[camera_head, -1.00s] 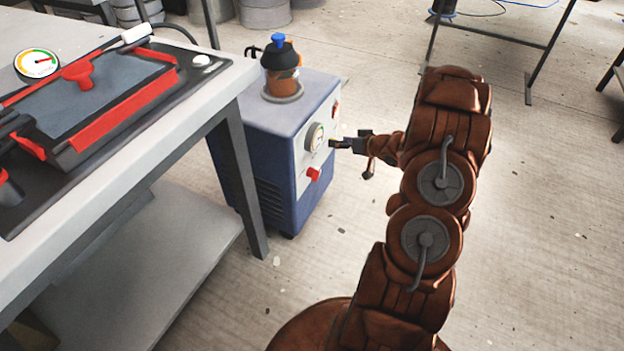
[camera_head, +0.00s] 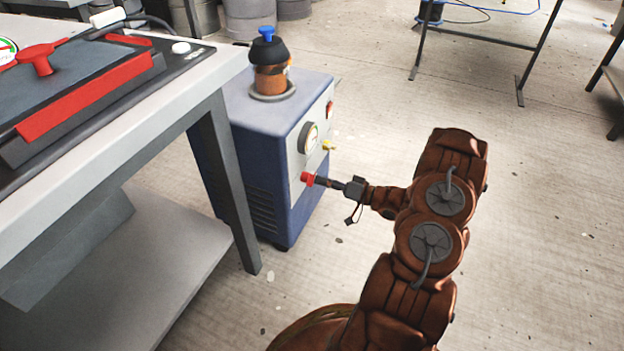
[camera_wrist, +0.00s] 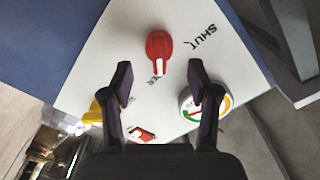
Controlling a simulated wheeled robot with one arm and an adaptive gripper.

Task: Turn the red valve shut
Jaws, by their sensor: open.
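The red valve (camera_wrist: 158,46) is a small knob on the white front panel of a blue machine (camera_head: 268,150). In the wrist view its white mark points down at a label partly hidden behind it; the word SHUT (camera_wrist: 200,36) stands to its right. My gripper (camera_wrist: 161,72) is open and empty, with one finger on each side below the knob. In the head view my gripper (camera_head: 322,182) reaches in from the right, close to the red valve (camera_head: 307,178). I cannot tell if the fingertips touch it.
A round gauge (camera_wrist: 204,100), a yellow knob (camera_wrist: 94,113) and a red switch (camera_wrist: 142,134) share the panel. A dark-capped pot (camera_head: 270,68) tops the machine. A workbench (camera_head: 185,95) stands close on the left.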

